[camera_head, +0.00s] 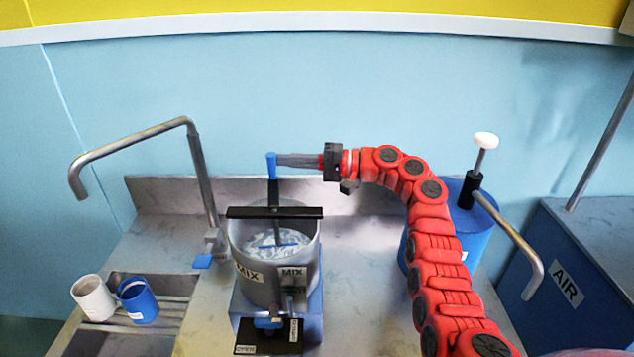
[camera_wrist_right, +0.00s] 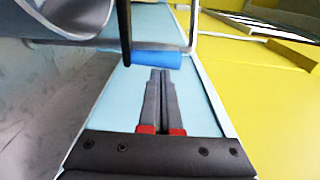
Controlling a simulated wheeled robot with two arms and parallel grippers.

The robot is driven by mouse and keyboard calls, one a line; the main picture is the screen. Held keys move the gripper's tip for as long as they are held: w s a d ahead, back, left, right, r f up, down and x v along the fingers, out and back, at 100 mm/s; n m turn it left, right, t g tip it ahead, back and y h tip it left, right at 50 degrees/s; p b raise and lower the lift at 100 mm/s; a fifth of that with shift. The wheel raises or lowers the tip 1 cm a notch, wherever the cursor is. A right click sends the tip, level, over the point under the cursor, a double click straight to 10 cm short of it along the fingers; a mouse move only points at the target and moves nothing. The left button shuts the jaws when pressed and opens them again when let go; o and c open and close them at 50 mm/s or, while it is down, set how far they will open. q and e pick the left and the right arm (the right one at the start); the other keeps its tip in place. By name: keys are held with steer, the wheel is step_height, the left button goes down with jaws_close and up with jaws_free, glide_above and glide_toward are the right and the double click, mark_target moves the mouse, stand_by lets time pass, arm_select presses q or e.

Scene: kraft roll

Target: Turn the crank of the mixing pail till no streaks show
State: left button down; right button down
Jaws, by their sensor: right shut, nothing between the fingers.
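The grey mixing pail (camera_head: 248,275), labelled MIX, stands on a blue base on the counter. Its contents (camera_head: 262,245) show white and grey-blue streaks. A black bar crosses the rim, and the crank rises from it to an upright blue handle (camera_head: 271,166). My right gripper (camera_head: 280,160) is shut with nothing between its fingers, its tips at the blue handle; I cannot tell whether they touch. In the right wrist view the shut fingers (camera_wrist_right: 160,75) point at the blue handle (camera_wrist_right: 153,60), which lies just beyond the tips. My left gripper is not in view.
A bent faucet (camera_head: 200,170) and a sink with a white cup (camera_head: 92,298) and a blue cup (camera_head: 138,300) are on the left. A blue drum (camera_head: 470,240) with a pump and spout stands right, behind my right arm. A blue AIR box (camera_head: 590,260) is far right.

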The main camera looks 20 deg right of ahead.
mark_target(270, 160)
steer(key=shift+x, duration=2)
steer(key=shift+s, duration=0.2)
